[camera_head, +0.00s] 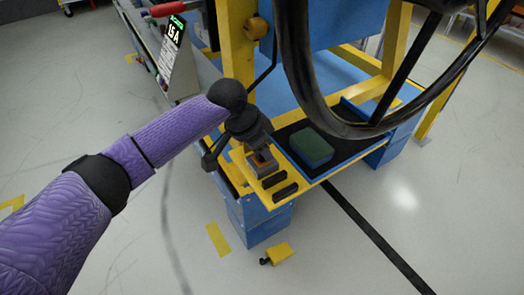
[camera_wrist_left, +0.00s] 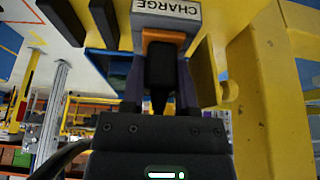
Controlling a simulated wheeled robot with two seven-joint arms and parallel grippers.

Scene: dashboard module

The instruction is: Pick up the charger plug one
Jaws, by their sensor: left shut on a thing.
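My left gripper (camera_head: 256,150) comes in from the left and reaches down over the yellow front edge of the dashboard module (camera_head: 318,181). In the left wrist view its two fingers (camera_wrist_left: 160,82) are shut on the charger plug (camera_wrist_left: 161,64), a black body with a black tapered end towards me. The plug's far end meets an orange rim on a grey block labelled "CHARGE" (camera_wrist_left: 166,14). I cannot tell how deep the plug sits in it. In the head view an orange-brown patch of the socket (camera_head: 263,160) shows just below the gripper. My right gripper is not in view.
A green block (camera_head: 311,147) lies on a black mat right of the gripper. Two black bars (camera_head: 280,186) sit on the yellow edge. A large black steering wheel (camera_head: 298,75) overhangs the module. A yellow piece (camera_head: 279,254) lies on the floor in front.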

